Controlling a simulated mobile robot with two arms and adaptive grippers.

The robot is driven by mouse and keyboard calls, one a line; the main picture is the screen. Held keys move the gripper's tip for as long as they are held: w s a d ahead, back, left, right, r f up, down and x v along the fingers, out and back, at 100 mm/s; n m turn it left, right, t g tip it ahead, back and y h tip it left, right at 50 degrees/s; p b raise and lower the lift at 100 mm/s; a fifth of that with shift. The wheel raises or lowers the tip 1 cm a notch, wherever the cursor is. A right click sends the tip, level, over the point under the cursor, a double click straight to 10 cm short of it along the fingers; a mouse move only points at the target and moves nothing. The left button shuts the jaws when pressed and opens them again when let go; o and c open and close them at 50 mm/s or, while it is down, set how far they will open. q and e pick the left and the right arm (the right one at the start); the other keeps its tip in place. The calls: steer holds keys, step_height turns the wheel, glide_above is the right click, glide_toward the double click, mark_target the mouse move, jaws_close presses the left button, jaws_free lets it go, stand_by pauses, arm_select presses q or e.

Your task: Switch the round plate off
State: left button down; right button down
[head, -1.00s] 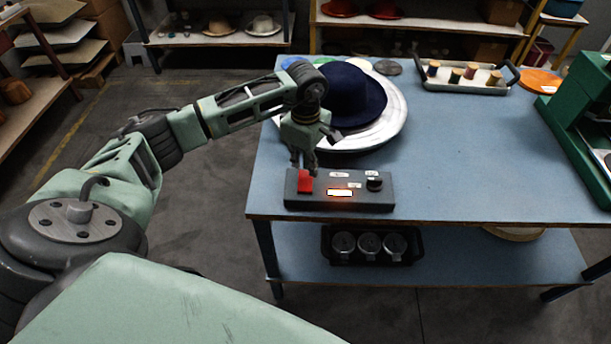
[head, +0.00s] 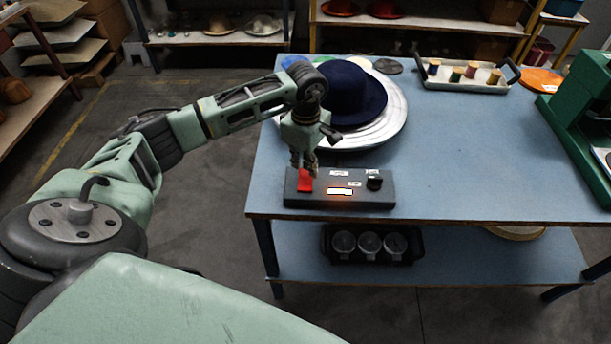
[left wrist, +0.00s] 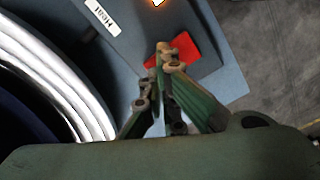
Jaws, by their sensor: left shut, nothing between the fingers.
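The round plate (head: 392,118) is a wide silver disc on the blue table, with a dark blue hat (head: 350,92) on it. In front of it is a dark grey control box (head: 335,199) with a red rocker switch (head: 305,181), a lit orange-white display (head: 340,191) and a black knob (head: 374,180). My left gripper (head: 304,168) is shut and empty, its fingertips right at the red switch. In the left wrist view the fingertips (left wrist: 165,55) overlap the red switch (left wrist: 184,48); I cannot tell whether they touch. My right gripper is not in view.
A tray (head: 462,86) with thread spools stands at the back of the table (head: 460,170). A green machine (head: 585,120) is at the right edge. A black tray with metal cans (head: 370,245) is on the lower shelf. The table's middle right is clear.

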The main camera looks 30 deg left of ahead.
mark_target(306, 173)
arm_select(q)
steer(key=shift+f+b, duration=0.65)
steer(key=shift+f, duration=0.15)
steer(key=shift+r, duration=0.1)
steer(key=shift+r+p, duration=2)
steer(key=shift+r, duration=1.5)
